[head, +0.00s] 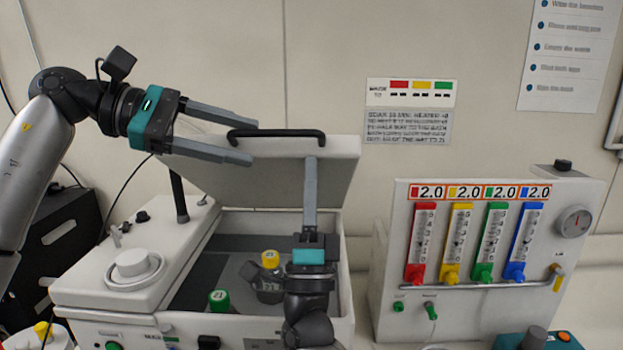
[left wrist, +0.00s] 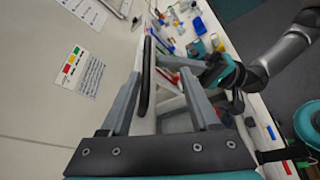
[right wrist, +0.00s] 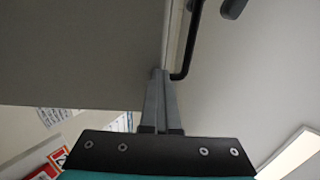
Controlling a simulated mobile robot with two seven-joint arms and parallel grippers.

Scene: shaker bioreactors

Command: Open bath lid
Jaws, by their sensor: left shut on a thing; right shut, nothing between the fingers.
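The bath lid (head: 250,165) is a light grey panel, raised and tilted up at the back of the bath (head: 345,300), whose inside is visible. Its black handle (head: 275,133) is on the upper edge and also shows in the left wrist view (left wrist: 147,80). My left gripper (head: 253,144) is at the lid's upper edge, with its widely spaced fingers either side of the lid and handle, shut on the lid. My right gripper (head: 310,160) is shut and empty, fingers pointing up in front of the lid near the handle's right end. In the right wrist view its fingertips (right wrist: 161,72) are close to the lid edge; contact is unclear.
Bottles with a green cap (head: 219,296) and a yellow cap (head: 270,258) are in the bath. A white knob (head: 132,263) is on its left top. A gas panel (head: 480,260) with coloured flow tubes stands to the right. The wall (head: 330,60) is close behind the lid.

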